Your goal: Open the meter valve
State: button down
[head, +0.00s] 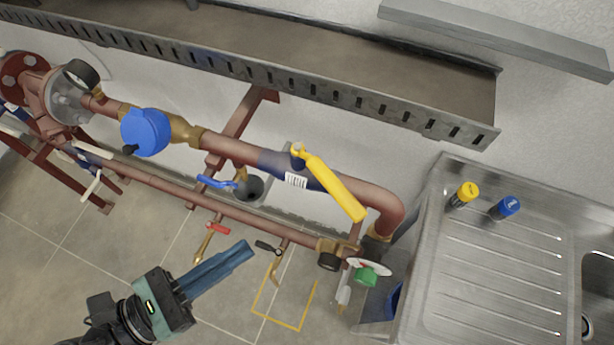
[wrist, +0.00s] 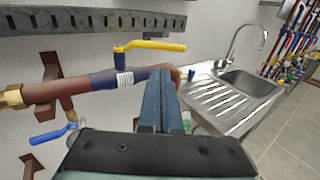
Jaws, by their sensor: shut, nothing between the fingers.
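A valve with a long yellow lever (head: 335,188) sits on the upper red-brown pipe, on a dark blue section with a white label. The lever points right, roughly along the pipe; its exact angle to the pipe is hard to tell. It also shows in the wrist view (wrist: 150,46), beyond and above my fingertips. A round blue meter (head: 146,132) is on the same pipe, farther left. I cannot tell for certain which valve is the meter valve. My gripper (head: 248,248) is shut and empty, below and left of the yellow lever in the head view, apart from it.
A smaller blue lever (head: 216,182) hangs below the upper pipe. Red (head: 218,228) and black (head: 268,248) handles are on the lower pipe, close to my fingers. A slotted cable tray (head: 300,85) runs above. A steel sink (head: 480,260) stands right.

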aim_at(331, 195)
jog(key=p+x, duration=0.2)
jog(key=x, duration=1)
jog(key=shift+s+d+p, duration=0.2)
jog(key=shift+p, duration=0.2)
jog(key=shift+w+d, duration=0.35)
jog(key=shift+w, duration=0.05)
jog(key=shift+d+p, duration=0.1)
jog(key=shift+p, duration=0.2)
